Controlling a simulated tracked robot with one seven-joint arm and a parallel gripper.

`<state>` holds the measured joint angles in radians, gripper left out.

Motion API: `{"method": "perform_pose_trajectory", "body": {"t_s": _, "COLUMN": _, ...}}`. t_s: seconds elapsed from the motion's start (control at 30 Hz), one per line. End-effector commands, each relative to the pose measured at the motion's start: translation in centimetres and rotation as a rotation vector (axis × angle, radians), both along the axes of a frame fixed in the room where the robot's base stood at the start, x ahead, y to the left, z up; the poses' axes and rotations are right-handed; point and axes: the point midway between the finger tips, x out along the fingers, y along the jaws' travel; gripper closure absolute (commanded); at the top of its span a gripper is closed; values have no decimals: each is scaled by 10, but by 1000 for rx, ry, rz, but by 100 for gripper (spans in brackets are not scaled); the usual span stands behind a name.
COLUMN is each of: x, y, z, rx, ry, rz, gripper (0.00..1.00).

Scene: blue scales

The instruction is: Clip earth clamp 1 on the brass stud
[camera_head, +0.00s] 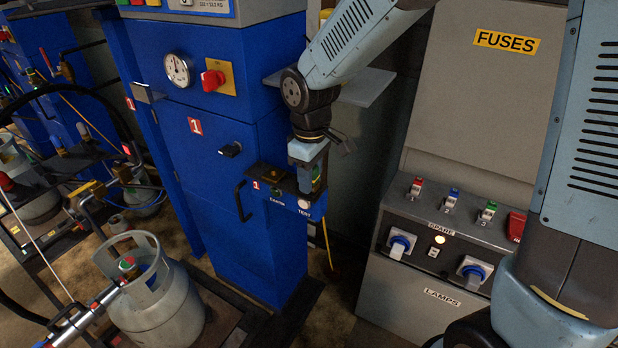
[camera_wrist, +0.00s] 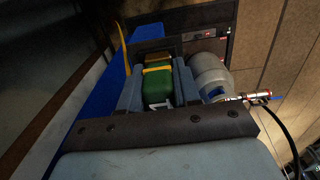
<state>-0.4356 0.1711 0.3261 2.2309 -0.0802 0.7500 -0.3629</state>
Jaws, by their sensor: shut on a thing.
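My gripper (camera_head: 312,178) hangs over the right end of a small black-topped shelf (camera_head: 270,181) on the front of blue scale cabinet 1. It is shut on a green clamp with a yellow band, earth clamp 1 (camera_wrist: 157,88), which sits between the two grey fingers in the wrist view and carries a white "1" mark. In the head view the fingers mostly hide the clamp. A small brass-coloured spot shows on the shelf, but I cannot make out the stud clearly. Whether the clamp touches it is hidden.
The shelf front has a TEST button (camera_head: 304,204) and a small lamp. A black door handle (camera_head: 241,201) stands out to the left. A grey gas cylinder (camera_head: 155,300) stands front left; a grey fuse and lamp console (camera_head: 450,235) stands right. A yellow cable (camera_head: 328,245) hangs below the shelf.

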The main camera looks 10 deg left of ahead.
Motion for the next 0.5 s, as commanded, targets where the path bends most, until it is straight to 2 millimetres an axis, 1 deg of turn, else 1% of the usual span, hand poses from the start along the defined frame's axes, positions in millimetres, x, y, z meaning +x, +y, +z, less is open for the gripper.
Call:
{"method": "perform_pose_trajectory", "body": {"t_s": 0.2, "x": 0, "y": 0, "z": 1, "rx": 1, "ry": 0, "rz": 0, "gripper": 100}}
{"method": "perform_pose_trajectory", "body": {"t_s": 0.5, "x": 0, "y": 0, "z": 10, "rx": 0, "ry": 0, "rz": 0, "gripper": 100}}
